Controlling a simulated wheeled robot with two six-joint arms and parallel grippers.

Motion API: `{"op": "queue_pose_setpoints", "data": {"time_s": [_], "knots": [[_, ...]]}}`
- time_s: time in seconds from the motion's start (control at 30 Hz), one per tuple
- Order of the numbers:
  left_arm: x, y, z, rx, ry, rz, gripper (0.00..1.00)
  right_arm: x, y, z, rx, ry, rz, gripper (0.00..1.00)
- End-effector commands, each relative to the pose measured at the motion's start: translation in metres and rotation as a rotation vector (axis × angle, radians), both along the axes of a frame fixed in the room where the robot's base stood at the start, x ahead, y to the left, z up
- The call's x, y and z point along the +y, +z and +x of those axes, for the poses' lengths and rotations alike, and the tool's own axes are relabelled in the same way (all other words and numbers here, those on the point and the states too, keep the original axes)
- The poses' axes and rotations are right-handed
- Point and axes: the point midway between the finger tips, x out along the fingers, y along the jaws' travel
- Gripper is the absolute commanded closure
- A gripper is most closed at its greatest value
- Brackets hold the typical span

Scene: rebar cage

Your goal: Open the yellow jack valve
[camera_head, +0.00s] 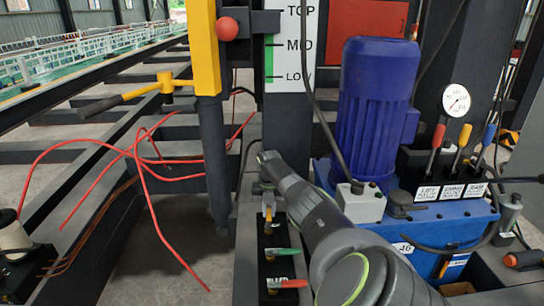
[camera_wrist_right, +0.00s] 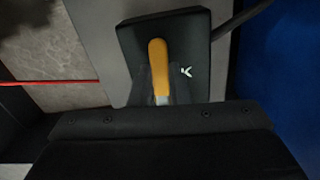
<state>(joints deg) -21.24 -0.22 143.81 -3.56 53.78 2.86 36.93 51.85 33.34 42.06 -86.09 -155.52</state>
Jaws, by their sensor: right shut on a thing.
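The yellow jack valve (camera_wrist_right: 158,55) shows in the right wrist view as an orange-yellow handle in front of a dark block. In the head view its yellow part (camera_head: 268,213) shows just below my right gripper (camera_head: 267,190), on a black valve block, partly hidden by my arm. My right gripper points down at the valve and is shut on its handle. The exact finger contact is hidden. My left gripper is not in view.
Green (camera_head: 281,252) and red (camera_head: 287,284) valve handles sit nearer on the same block. A blue motor (camera_head: 375,105) and a lever console with a gauge (camera_head: 456,99) stand at right. A yellow post (camera_head: 204,50) and loose red cables (camera_head: 143,180) are at left.

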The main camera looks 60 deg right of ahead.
Motion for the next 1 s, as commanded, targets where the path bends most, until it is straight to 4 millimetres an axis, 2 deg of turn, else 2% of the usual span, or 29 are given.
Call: {"op": "queue_pose_setpoints", "data": {"time_s": [0.3,0.77,0.8,0.93,1.0], "knots": [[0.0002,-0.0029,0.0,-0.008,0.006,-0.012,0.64,0.004,-0.0006,0.0047,0.001,0.095,0.002,1.0],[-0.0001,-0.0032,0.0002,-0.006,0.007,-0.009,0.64,0.0048,-0.0005,0.005,0.0,0.108,0.002,1.0],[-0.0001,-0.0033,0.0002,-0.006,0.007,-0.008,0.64,0.0048,-0.0006,0.0051,0.001,0.108,0.003,0.81],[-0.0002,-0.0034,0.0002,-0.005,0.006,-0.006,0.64,0.0045,-0.0005,0.0051,0.001,0.107,0.002,0.64],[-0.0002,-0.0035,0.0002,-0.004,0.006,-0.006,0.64,0.0043,-0.0004,0.0049,0.001,0.107,0.002,0.62]]}}
